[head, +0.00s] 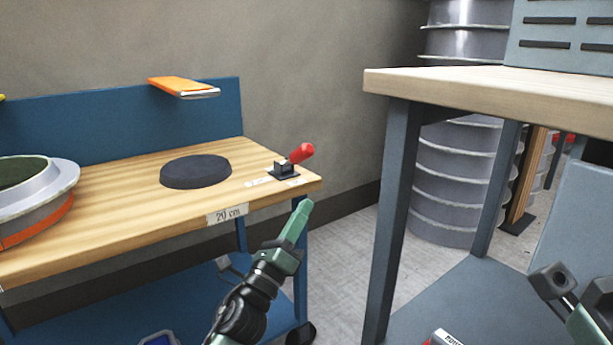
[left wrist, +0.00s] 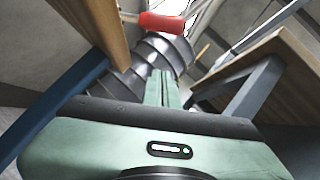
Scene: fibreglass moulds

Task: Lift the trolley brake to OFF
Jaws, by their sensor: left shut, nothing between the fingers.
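The trolley brake is a lever with a red handle (head: 301,153) on a small black base (head: 284,172). It sits at the right corner of the wooden trolley top (head: 120,220), and the handle slants up to the right. Small white labels lie beside the base, too small to read. My left gripper (head: 304,204) is shut and empty, in front of and below the lever, apart from it. In the left wrist view the closed green fingers (left wrist: 162,88) point toward the red handle (left wrist: 165,23).
A dark round disc (head: 196,172) and a pale round mould (head: 62,178) stand on the trolley. An orange item (head: 182,86) rests on the blue back panel (head: 100,138). A wooden workbench (head: 490,95) stands right, with floor between. Grey ribbed cylinders (head: 450,180) stand behind it.

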